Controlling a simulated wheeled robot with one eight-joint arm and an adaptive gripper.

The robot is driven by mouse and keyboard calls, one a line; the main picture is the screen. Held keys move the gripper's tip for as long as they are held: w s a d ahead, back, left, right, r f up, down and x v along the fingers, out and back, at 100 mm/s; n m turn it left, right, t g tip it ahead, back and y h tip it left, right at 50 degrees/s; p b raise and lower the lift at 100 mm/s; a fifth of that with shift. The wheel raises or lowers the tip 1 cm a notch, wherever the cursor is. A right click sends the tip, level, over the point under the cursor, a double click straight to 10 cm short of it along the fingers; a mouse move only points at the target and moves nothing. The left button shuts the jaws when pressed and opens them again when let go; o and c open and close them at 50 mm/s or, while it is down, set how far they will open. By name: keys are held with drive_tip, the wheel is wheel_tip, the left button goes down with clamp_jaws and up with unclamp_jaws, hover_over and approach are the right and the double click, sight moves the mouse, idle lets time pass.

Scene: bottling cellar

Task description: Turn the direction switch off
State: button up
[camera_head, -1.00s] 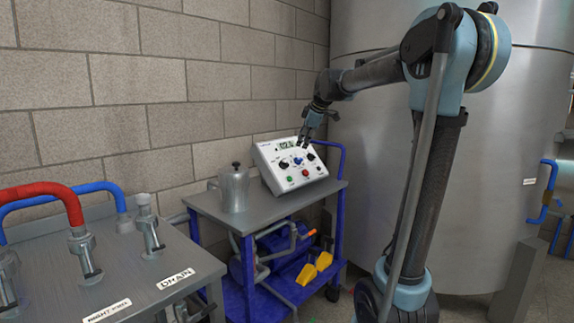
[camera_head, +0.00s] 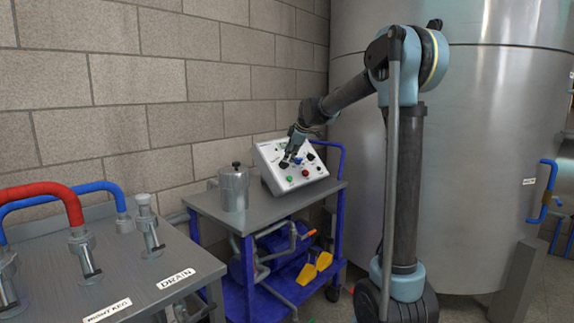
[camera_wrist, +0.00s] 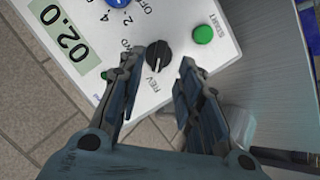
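The control box (camera_head: 268,173) is white with a sloped face and stands on the grey cart. In the wrist view its face (camera_wrist: 205,12) shows a black rotary switch (camera_wrist: 158,56) with a REV label beside it; another label beside it is partly hidden by a finger. My gripper (camera_head: 287,160) is at the left part of the box's face. In the wrist view my gripper (camera_wrist: 161,66) is open, with one finger on either side of the black switch. Contact with it cannot be told.
A green START button (camera_wrist: 203,34) and a blue knob (camera_wrist: 118,3) lie close to the switch. A red button (camera_head: 305,172) and another black knob (camera_head: 310,157) are further right on the face. A steel canister (camera_head: 234,188) stands left of the box on the cart (camera_head: 262,213).

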sight(285, 163)
drive_tip(key=shift+x, duration=2.95)
drive_tip(key=shift+c, duration=0.4)
drive_tip(key=shift+s, duration=0.1)
clamp_jaws()
